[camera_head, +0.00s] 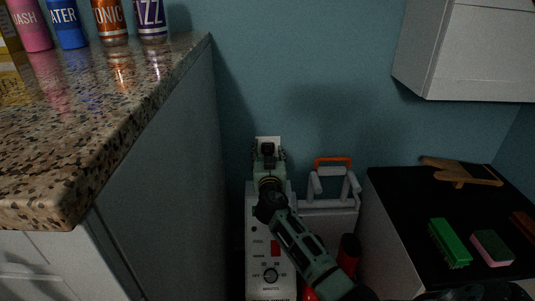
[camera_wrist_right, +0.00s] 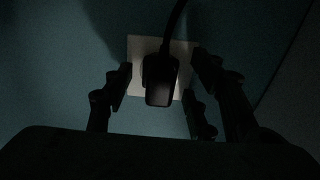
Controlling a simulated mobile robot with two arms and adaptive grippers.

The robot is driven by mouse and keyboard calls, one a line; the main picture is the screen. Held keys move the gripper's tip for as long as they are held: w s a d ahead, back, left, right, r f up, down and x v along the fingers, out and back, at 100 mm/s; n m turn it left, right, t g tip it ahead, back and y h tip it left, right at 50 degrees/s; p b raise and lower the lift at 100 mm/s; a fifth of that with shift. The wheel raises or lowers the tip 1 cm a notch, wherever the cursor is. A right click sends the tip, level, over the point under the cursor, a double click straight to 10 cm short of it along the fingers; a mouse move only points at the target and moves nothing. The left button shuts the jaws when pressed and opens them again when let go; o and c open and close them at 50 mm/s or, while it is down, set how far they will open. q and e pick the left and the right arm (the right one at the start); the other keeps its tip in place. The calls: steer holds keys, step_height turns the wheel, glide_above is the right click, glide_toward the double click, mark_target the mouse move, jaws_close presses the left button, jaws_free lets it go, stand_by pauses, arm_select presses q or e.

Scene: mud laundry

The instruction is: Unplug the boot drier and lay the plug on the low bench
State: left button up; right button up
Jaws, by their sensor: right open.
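The black plug (camera_wrist_right: 160,82) sits in a pale wall socket (camera_wrist_right: 135,52), with its dark cord rising upward in the right wrist view. My right gripper (camera_wrist_right: 163,78) is open, with its fingers on either side of the plug and visible gaps between. In the head view the right gripper (camera_head: 268,152) is in front of the socket (camera_head: 268,139) and hides much of it. A white panel with a knob (camera_head: 257,272), apparently the boot drier, stands below, partly hidden by my right arm. A low black-topped surface (camera_head: 400,200) at right may be the low bench. My left gripper is out of view.
A green brush (camera_head: 449,243), a pink-green sponge (camera_head: 492,248) and a wooden piece (camera_head: 462,173) lie on the black top. A speckled counter (camera_head: 110,110) with bottles juts in at left. A white cabinet (camera_head: 465,50) hangs upper right. A grey orange-handled container (camera_head: 328,215) stands near my right arm.

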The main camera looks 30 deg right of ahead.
stand_by(0.4)
stand_by(0.4)
steer(key=shift+b, duration=0.55)
jaws_close()
stand_by(0.3)
steer(key=shift+p+v, duration=0.65)
steer(key=shift+v, duration=2.35)
